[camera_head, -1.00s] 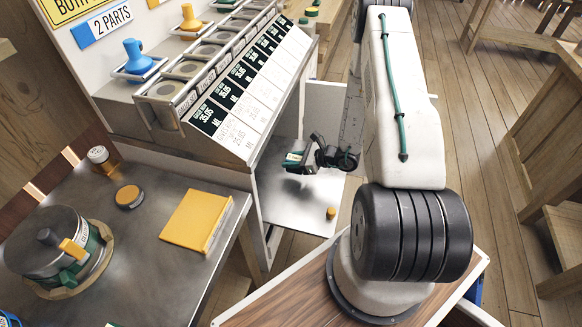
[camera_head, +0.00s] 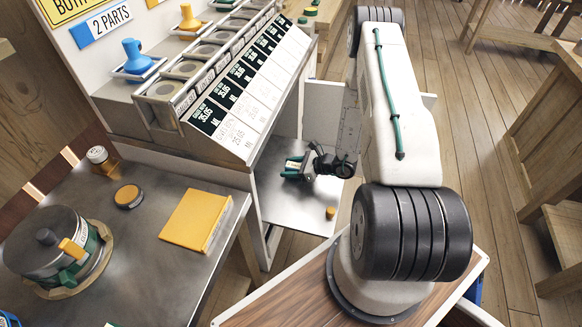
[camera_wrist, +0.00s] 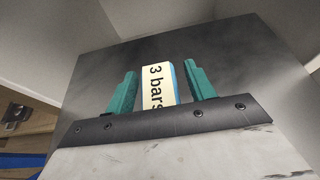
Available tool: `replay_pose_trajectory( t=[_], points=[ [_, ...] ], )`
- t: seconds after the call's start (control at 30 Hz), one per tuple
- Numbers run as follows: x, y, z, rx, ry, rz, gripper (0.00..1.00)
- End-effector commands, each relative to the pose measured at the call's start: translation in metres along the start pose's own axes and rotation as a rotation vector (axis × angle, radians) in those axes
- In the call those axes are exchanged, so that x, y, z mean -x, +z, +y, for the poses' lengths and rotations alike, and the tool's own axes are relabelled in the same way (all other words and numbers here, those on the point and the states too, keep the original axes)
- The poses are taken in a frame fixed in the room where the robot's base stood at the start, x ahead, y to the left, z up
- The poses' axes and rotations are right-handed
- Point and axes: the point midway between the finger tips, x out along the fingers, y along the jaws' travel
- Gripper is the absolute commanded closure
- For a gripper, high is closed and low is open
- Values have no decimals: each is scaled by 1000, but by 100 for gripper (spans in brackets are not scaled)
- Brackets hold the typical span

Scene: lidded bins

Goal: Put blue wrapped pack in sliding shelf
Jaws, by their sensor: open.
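The blue wrapped pack (camera_wrist: 158,86) shows in the wrist view as a cream "3 bars" label with a blue strip on its right edge. It is on or just over the grey metal surface of the sliding shelf (camera_wrist: 95,75). My gripper (camera_wrist: 160,68) is open, with one teal finger on each side of the pack and a gap on both sides. In the head view my gripper (camera_head: 293,168) is low over the pulled-out shelf (camera_head: 285,208), and a small pale part of the pack (camera_head: 294,164) shows between the fingers. The lower end of the pack is hidden.
A small yellow-orange cylinder (camera_head: 331,213) stands near the shelf's front right edge. The rack of labelled bins (camera_head: 225,105) rises to the left of the shelf. A metal table (camera_head: 140,250) with a yellow box (camera_head: 197,221) and a pot (camera_head: 50,245) is at left.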

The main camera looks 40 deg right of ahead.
Motion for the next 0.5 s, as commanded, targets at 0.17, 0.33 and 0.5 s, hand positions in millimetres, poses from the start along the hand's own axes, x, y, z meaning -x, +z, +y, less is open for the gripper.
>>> replay_pose_trajectory(
  t=[0.17,0.33,0.5],
  points=[
    [12,3,-1,-1,-3,0,46],
    [46,3,-2,-2,-5,0,46],
    [83,3,-1,-2,-5,0,46]
  ],
)
